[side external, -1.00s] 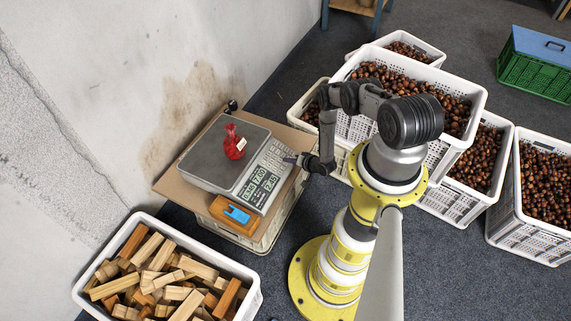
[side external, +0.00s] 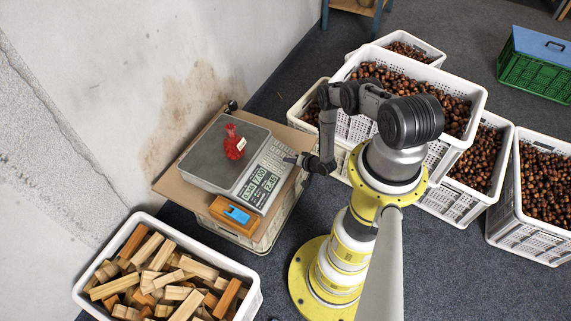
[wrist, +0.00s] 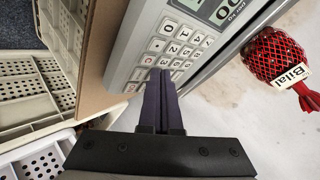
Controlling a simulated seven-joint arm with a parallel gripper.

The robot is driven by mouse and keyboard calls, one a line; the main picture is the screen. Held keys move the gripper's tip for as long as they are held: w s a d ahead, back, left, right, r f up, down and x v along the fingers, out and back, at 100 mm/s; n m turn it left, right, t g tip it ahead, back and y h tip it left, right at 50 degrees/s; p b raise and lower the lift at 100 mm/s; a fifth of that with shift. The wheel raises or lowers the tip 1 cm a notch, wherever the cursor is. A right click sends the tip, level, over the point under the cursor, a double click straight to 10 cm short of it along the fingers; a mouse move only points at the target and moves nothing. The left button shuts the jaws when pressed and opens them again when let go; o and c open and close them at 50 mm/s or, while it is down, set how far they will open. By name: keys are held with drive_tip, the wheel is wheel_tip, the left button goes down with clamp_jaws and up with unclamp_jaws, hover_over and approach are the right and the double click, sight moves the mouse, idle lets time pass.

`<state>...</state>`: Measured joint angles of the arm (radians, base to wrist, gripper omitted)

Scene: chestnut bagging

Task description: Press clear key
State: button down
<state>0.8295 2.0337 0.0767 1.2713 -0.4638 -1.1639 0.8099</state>
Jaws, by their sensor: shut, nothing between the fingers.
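The scale (side external: 225,160) stands on a cardboard-topped crate, with its keypad (side external: 273,158) and lit display (side external: 259,187) on the side facing my arm. A red net bag (side external: 233,143) with a white label lies on its plate. My gripper (side external: 290,159) is shut and empty at the keypad's edge. In the wrist view the closed dark fingertips (wrist: 160,74) are over the lower keypad, hiding some keys; number keys (wrist: 175,45) show beyond them. The net bag also shows in the wrist view (wrist: 272,55).
An orange block with a blue device (side external: 238,215) sits in front of the scale. A white crate of wooden blocks (side external: 254,291) is at the lower left. Crates of chestnuts (side external: 477,106) stand behind and right of my arm. A wall is behind the scale.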

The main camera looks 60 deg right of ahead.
idle(0.7)
drive_tip(key=shift+w+f, duration=0.15)
drive_tip(key=shift+f, duration=0.25)
drive_tip(key=shift+w+f, duration=0.1)
drive_tip(key=shift+f, duration=0.25)
idle(0.5)
drive_tip(key=shift+r, duration=0.2)
drive_tip(key=shift+s+r, duration=0.25)
drive_tip(key=shift+r, duration=0.3)
drive_tip(key=r, duration=0.1)
drive_tip(key=s+r, duration=0.1)
drive_tip(key=r, duration=0.2)
drive_tip(key=shift+s+r, duration=0.3)
drive_tip(key=shift+r, duration=0.1)
idle(1.5)
